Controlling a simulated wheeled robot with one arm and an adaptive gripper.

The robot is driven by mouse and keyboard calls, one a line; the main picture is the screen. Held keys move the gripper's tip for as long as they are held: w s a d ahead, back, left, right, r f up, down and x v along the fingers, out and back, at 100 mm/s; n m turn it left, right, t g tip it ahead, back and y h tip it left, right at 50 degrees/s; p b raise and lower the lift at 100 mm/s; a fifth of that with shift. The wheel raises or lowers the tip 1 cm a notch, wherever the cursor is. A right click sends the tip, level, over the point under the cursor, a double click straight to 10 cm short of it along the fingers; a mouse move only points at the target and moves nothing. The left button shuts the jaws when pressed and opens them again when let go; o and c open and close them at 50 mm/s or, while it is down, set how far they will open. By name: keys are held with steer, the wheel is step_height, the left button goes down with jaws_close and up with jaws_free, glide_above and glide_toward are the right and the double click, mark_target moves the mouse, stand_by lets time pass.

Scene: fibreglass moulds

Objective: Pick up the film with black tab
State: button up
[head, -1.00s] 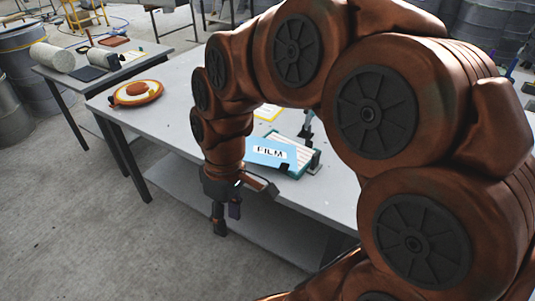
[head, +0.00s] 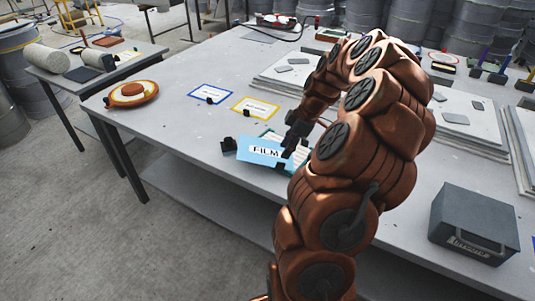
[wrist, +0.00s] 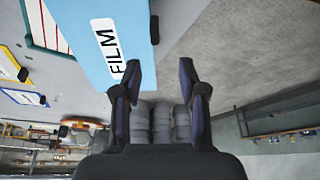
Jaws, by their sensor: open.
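The film is a light blue sheet with a white "FILM" label. In the head view the film (head: 262,152) lies near the table's front edge, partly over a teal-edged lined sheet (head: 270,134). In the wrist view the film (wrist: 88,40) fills the upper left, and its black tab (wrist: 154,29) shows at its right edge. My gripper (head: 292,142) is at the film's right side in the head view, partly overlapping it. In the wrist view my gripper (wrist: 158,78) is open, with nothing between its fingers; the tab is beyond the fingertips. Contact cannot be told.
Blue-edged (head: 210,94) and yellow-edged (head: 256,107) cards lie behind. A grey metal box (head: 474,224) stands at the right front. Stacked white sheets (head: 290,74) lie behind my arm.

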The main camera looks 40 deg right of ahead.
mark_target(279, 163)
steer(key=p+x, duration=0.1)
steer(key=x, duration=0.1)
steer(key=shift+d+f, duration=0.1)
steer(key=shift+f, duration=0.3)
steer(key=shift+w+f+p, duration=0.15)
steer(key=shift+f+p, duration=0.25)
steer(key=shift+f, duration=0.05)
steer(key=shift+w+f+p, duration=0.15)
steer(key=shift+f+p, duration=0.2)
steer(key=shift+f, duration=0.15)
steer(key=shift+p+x, duration=0.55)
steer(key=shift+x, duration=1.05)
jaws_close()
